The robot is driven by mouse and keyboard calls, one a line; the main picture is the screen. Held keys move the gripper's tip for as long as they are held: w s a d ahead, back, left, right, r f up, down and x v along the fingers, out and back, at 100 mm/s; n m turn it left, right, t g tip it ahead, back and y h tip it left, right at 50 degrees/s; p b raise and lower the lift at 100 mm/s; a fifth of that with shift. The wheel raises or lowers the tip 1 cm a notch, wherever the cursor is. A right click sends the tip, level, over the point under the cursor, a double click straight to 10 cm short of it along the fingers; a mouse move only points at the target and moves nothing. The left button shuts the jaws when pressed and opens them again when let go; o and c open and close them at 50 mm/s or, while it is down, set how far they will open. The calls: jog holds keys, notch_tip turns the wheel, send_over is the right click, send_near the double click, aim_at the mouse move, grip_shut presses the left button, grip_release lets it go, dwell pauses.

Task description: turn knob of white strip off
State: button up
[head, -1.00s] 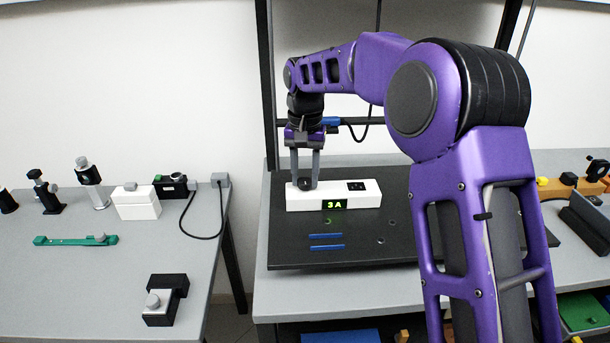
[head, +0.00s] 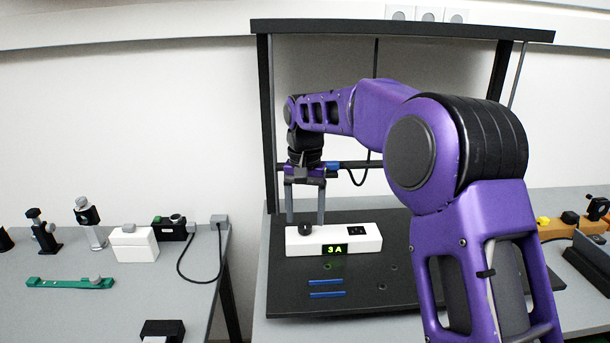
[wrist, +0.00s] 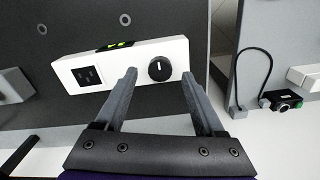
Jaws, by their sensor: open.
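The white strip (head: 358,240) lies on the black board. Its black round knob (head: 306,230) is near its left end in the head view. A green lit display (head: 334,249) on its front reads "3 A". In the wrist view the strip (wrist: 120,68) shows a black socket panel (wrist: 88,75) and the knob (wrist: 160,68), whose white line points toward the picture's top. My gripper (head: 305,221) is open and empty above the knob. In the wrist view its fingertips (wrist: 160,75) are on either side of the knob, apart from it.
The black board (head: 400,290) has several holes and two blue bars (head: 326,282). A dark frame (head: 400,28) stands over it. A side table (head: 60,310) at left holds a white box (head: 134,243), small mounts and a cable (head: 180,265).

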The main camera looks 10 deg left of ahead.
aim_at(305, 225)
notch_tip(305, 225, up, 16)
jog(key=shift+f, duration=0.2)
dwell(0.4)
